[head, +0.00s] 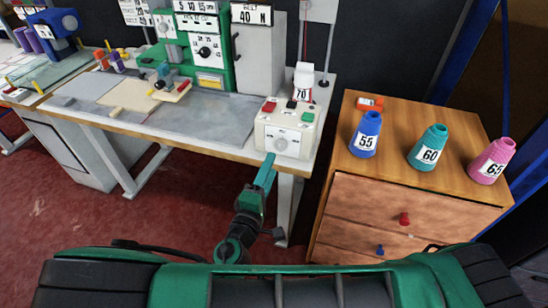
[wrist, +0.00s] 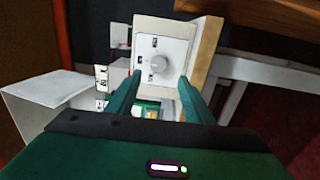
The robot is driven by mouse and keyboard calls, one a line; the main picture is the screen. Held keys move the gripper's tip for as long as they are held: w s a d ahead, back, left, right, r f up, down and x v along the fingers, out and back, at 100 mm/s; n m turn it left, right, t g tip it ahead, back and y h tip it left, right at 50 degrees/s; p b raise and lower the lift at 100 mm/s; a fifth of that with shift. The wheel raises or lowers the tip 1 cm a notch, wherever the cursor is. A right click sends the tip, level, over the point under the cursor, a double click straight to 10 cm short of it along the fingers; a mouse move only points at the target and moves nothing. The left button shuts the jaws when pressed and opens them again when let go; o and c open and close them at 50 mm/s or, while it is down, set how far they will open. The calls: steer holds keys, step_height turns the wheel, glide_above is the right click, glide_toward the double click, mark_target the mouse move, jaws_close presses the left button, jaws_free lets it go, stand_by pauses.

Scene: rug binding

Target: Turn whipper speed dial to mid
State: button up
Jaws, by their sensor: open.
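The speed dial (head: 280,144) is a round grey knob on the front plate of a cream control box (head: 262,132) at the right end of the long bench. In the wrist view the dial (wrist: 158,64) sits upper centre on a white plate with small dark marks around it. My gripper (head: 269,160) is just in front of the box, a little below and left of the dial. In the wrist view my gripper (wrist: 160,82) is open, with one finger on each side of the dial and nothing held. The pointer direction is too small to tell.
The box top has red, black and green buttons, and a white cone (head: 303,80) marked 70 stands behind it. A wooden drawer cabinet (head: 400,220) to the right bears blue, teal and pink cones. A green machine (head: 205,50) stands at the back of the bench.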

steer(key=shift+v, duration=1.55)
